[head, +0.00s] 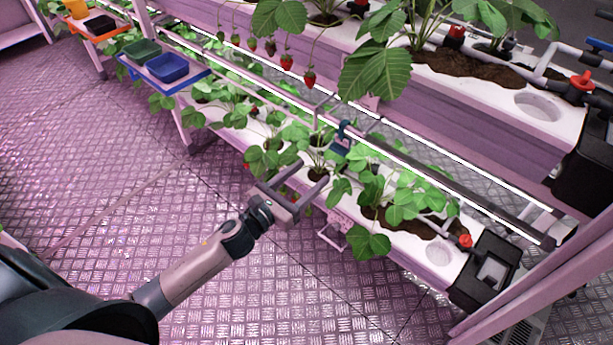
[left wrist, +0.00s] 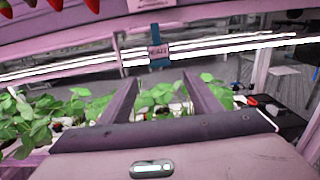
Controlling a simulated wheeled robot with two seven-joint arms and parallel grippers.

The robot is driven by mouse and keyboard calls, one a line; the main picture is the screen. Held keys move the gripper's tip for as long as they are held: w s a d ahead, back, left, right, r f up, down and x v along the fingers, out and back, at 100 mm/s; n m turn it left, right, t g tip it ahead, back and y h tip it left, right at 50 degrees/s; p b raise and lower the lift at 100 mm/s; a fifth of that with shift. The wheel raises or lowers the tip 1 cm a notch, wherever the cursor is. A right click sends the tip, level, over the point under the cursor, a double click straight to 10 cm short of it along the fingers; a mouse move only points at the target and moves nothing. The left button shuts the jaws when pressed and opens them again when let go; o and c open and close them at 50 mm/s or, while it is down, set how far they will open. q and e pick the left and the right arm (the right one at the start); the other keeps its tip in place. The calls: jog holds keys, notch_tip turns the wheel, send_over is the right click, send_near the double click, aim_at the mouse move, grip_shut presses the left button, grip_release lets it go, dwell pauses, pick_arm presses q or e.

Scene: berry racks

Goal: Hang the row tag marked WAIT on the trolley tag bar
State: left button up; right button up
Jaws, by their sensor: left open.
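A blue tag with a hook at its top (head: 342,140) hangs on the rail beside the lower light strip, in the middle of the head view. In the left wrist view the same tag (left wrist: 158,50) hangs upright straight ahead, with a pale label whose lettering is too small to read surely. My left gripper (head: 312,173) is open and empty, just short of the tag and below it, its fingers pointing at the rack. In the left wrist view the tag shows beyond and above the gap between the two fingers (left wrist: 157,82). I cannot make out the trolley tag bar. My right gripper is not in view.
Strawberry plants in a lower white trough (head: 395,240) lie close around the fingers. An upper trough (head: 480,95) with hanging berries (head: 309,80) overhangs the rail. A blue-edged shelf (head: 185,84) holds a green and a blue tub. The floor at left is free.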

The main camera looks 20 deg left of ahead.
pick_arm(q)
send_near(336, 151)
jog(key=shift+w, duration=1.15)
jog(key=shift+w+d+b, duration=0.2)
jog(key=shift+w+d, duration=0.3)
jog(key=shift+w, duration=0.25)
jog(key=shift+w+d+b, duration=0.15)
jog(key=shift+w+d, duration=0.35)
jog(key=shift+w, duration=0.25)
jog(key=shift+x, duration=1.8)
jog(key=shift+w+d, duration=0.1)
jog(key=shift+w, duration=0.2)
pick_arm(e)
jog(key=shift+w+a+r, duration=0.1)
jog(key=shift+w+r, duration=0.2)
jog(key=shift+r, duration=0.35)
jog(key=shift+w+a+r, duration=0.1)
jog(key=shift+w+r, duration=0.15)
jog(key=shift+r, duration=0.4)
pick_arm(q)
jog(key=c, duration=0.9)
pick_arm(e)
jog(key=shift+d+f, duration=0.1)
pick_arm(q)
jog(key=shift+r+p, duration=0.85)
jog(key=shift+r, duration=0.2)
jog(key=shift+c, duration=0.2)
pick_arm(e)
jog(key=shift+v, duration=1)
